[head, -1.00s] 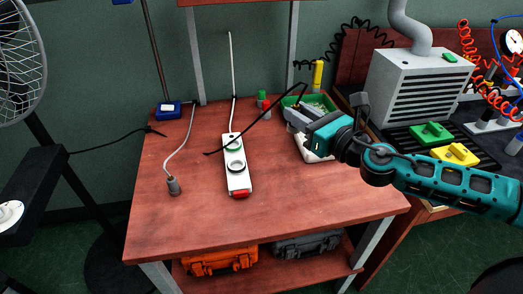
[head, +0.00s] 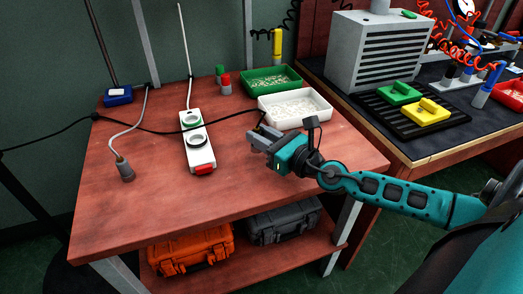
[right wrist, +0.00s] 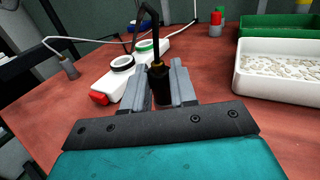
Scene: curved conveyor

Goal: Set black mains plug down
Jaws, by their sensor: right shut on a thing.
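My right gripper (head: 260,136) is low over the red-brown table, right of the power strip and in front of the white tray. It is shut on the black mains plug (right wrist: 158,86), which stands roughly upright between the fingers in the right wrist view, cable at its top. I cannot tell whether the plug touches the table. Its black cable (head: 150,131) runs left across the table and over the white power strip (head: 199,155). The strip has a green-ringed socket, a dark-ringed socket and a red switch (head: 204,169). My left gripper is out of view.
A white tray (head: 293,122) and a green tray (head: 247,83) stand behind my right gripper. Red and green cylinders (head: 225,82) stand behind the strip. The table's front middle is clear.

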